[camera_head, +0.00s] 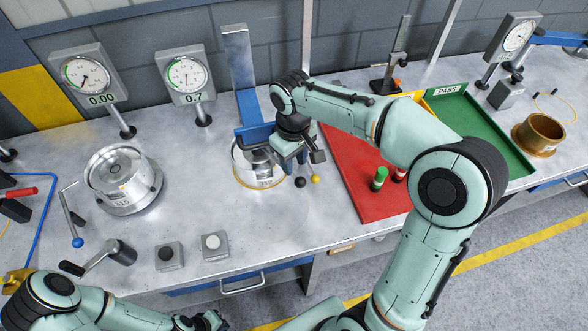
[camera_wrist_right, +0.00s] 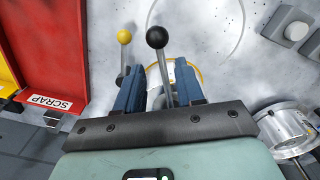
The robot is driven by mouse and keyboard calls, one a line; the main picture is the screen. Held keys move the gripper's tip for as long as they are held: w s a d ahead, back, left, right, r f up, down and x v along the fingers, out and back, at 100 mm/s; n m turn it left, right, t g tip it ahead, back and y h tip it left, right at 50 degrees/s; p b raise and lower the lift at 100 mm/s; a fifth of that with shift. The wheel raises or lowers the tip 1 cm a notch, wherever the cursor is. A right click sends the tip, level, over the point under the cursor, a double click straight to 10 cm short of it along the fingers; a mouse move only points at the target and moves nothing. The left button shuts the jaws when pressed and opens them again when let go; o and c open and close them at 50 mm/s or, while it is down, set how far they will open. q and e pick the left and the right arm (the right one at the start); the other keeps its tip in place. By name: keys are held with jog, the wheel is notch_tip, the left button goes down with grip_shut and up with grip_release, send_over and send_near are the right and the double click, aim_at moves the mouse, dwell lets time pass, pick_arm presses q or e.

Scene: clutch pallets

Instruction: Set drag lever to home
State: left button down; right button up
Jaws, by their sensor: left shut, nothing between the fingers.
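A black-ball lever (camera_head: 299,182) and a yellow-ball lever (camera_head: 315,179) stick out at the gold-ringed fixture (camera_head: 258,182) on the bench. No label tells which is the drag lever. My right gripper (camera_head: 296,150) is over the fixture's right side. In the right wrist view, its two fingers (camera_wrist_right: 160,92) are apart, with the rod of the black-ball lever (camera_wrist_right: 157,38) between them. The yellow-ball lever (camera_wrist_right: 124,37) stands outside the fingers, to the left. My left gripper (camera_head: 205,320) is at the bottom edge, away from the fixture, shut and empty.
A blue-ball lever (camera_head: 77,242) and a crank (camera_head: 118,250) are at left, near a silver round fixture (camera_head: 120,178). Two push-button boxes (camera_head: 214,246) sit at the front. A red tray (camera_head: 365,205) and a green PASS tray (camera_head: 485,125) lie to the right.

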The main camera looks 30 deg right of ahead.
aim_at(294, 175)
jog(key=f, duration=0.4)
jog(key=shift+s+d, duration=0.1)
jog(key=shift+s, duration=0.1)
jog(key=shift+w+f, duration=0.15)
jog(key=shift+f, duration=0.2)
grip_shut()
jog(key=shift+w, duration=0.1)
